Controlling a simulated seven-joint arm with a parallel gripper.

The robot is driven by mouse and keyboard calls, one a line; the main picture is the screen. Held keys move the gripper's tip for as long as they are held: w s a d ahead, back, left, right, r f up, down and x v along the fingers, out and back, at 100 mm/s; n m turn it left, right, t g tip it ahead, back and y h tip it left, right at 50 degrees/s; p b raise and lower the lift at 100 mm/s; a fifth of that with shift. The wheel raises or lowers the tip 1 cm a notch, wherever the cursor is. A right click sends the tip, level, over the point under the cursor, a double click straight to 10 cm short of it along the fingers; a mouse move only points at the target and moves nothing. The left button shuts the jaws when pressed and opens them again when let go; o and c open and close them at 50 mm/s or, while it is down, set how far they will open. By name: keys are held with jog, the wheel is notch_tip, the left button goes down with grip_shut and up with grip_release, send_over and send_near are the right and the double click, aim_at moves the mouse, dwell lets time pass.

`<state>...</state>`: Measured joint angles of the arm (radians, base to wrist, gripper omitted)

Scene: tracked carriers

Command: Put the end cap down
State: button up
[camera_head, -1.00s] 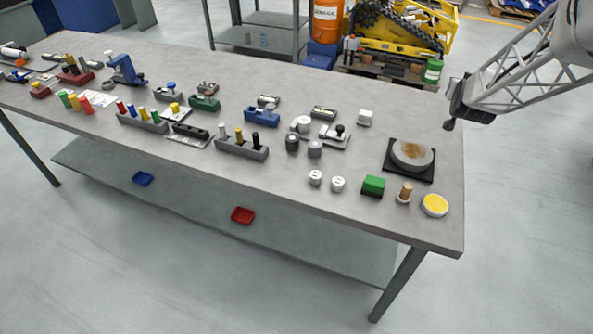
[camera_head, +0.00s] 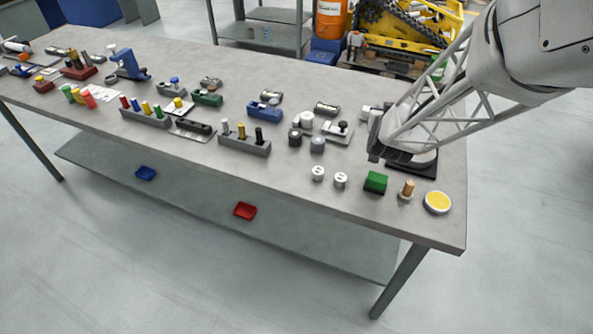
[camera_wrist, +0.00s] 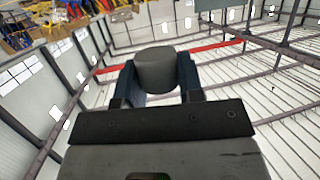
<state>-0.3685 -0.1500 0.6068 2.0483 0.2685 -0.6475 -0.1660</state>
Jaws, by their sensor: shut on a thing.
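The end cap (camera_wrist: 156,70) is a dark grey, short cylinder in the wrist view. It sits between the two fingers of my gripper (camera_wrist: 153,80), which is shut on it. The cap cannot be made out there, and the gap between gripper and bench is hard to tell.
Near the gripper stand a green block (camera_head: 376,181), a wooden peg (camera_head: 407,189), a yellow-topped disc (camera_head: 438,202) and two white caps (camera_head: 340,180). Dark and grey cylinders (camera_head: 318,145) stand to the left. Bare bench shows between these and the front edge.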

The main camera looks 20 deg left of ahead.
jog(key=s+a+f+y, duration=0.1)
jog(key=s+a+f, duration=0.1)
jog(key=s, duration=0.7)
jog(key=s+a+f+n+y, duration=0.1)
jog(key=s+a+f, duration=0.2)
jog(key=s, duration=0.6)
jog(key=s+a+f+n+g+y, duration=0.1)
jog(key=s+a, duration=0.3)
jog(key=s, duration=0.6)
jog(key=shift+a+f, duration=0.4)
jog(key=shift+f, duration=0.45)
send_over(297, 171)
jog(key=s, duration=0.1)
jog(key=shift+s+d+f, duration=0.15)
jog(key=shift+d+f, duration=0.3)
jog(key=shift+f, duration=0.2)
jog(key=shift+a, duration=0.1)
jog(key=shift+w+a+f, duration=0.1)
jog(key=shift+w+a, duration=0.3)
jog(key=shift+w, duration=0.2)
jog(key=shift+w+f, duration=0.1)
jog(key=shift+f, duration=1.45)
jog(key=shift+f, duration=0.15)
